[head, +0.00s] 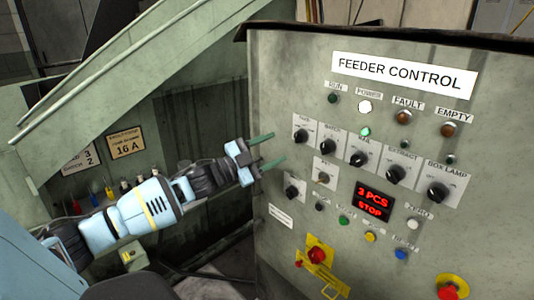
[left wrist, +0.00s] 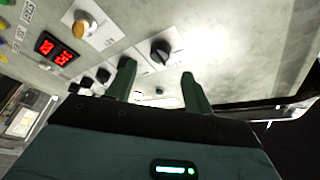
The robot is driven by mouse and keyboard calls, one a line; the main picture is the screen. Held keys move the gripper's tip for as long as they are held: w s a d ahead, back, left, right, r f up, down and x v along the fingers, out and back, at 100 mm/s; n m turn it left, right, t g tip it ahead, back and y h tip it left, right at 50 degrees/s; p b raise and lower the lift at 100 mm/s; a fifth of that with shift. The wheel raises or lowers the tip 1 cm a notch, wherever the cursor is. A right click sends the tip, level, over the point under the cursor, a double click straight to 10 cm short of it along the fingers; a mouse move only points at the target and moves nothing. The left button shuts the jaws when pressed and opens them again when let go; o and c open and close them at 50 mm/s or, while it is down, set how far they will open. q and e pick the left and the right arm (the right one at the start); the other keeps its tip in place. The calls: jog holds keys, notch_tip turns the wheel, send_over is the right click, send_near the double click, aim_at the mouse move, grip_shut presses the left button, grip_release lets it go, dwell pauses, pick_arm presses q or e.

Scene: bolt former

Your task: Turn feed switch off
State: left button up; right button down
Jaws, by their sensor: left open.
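The feeder control panel (head: 420,230) fills the right of the head view. Its small labels are mostly too blurred to read, so I cannot tell which switch is the feed switch. A row of black rotary knobs crosses it, with the leftmost knob (head: 302,135) nearest my gripper. A lower-left knob (head: 291,192) sits beneath. My left gripper (head: 267,150) is open and empty, its green fingers pointing at the panel's left side. In the left wrist view a black knob (left wrist: 160,50) lies ahead, between the fingertips (left wrist: 158,82) in the picture. No contact shows. My right gripper is not in view.
A red display (head: 373,202) reads 3 PCS STOP. A red button in a yellow guard (head: 318,255) and an emergency-type button (head: 452,287) sit low on the panel. A sloping green machine guard (head: 150,65) stands behind my left arm.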

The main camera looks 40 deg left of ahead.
pick_arm(q)
jog(key=shift+s+a+f, duration=0.1)
jog(key=shift+s+a, duration=0.15)
jog(key=shift+s, duration=0.3)
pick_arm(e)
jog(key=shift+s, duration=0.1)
